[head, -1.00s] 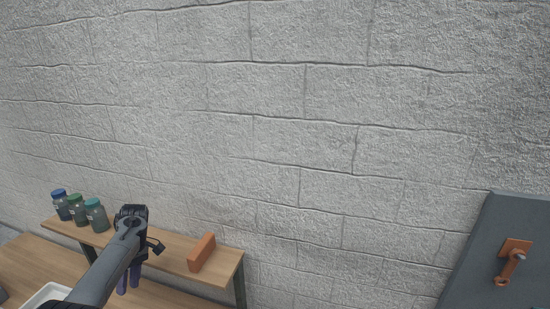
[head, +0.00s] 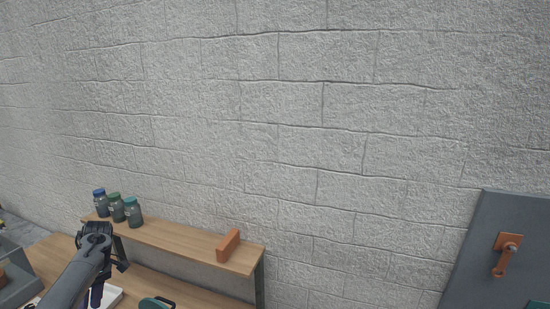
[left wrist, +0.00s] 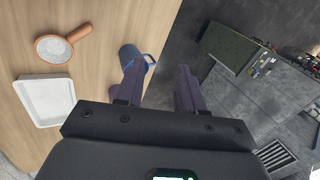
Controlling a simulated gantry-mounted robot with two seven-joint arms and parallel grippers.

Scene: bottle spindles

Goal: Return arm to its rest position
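My left gripper (head: 97,293) is at the lower left of the head view, low in front of the wall shelf, with its dark purple fingers pointing down. In the left wrist view its two fingers (left wrist: 160,68) stand apart with nothing between them. They hang over the edge between the wooden table top (left wrist: 110,20) and the grey floor area. A blue mug (left wrist: 130,57) stands beside and partly behind the left finger. My right gripper is in neither view.
The wooden shelf (head: 185,240) holds three lidded bottles (head: 117,207) and an orange-brown block (head: 228,245). A white tray (left wrist: 45,101) and a round orange-handled tool (left wrist: 54,48) lie on the table. A grey panel with an orange handle (head: 507,255) is at right.

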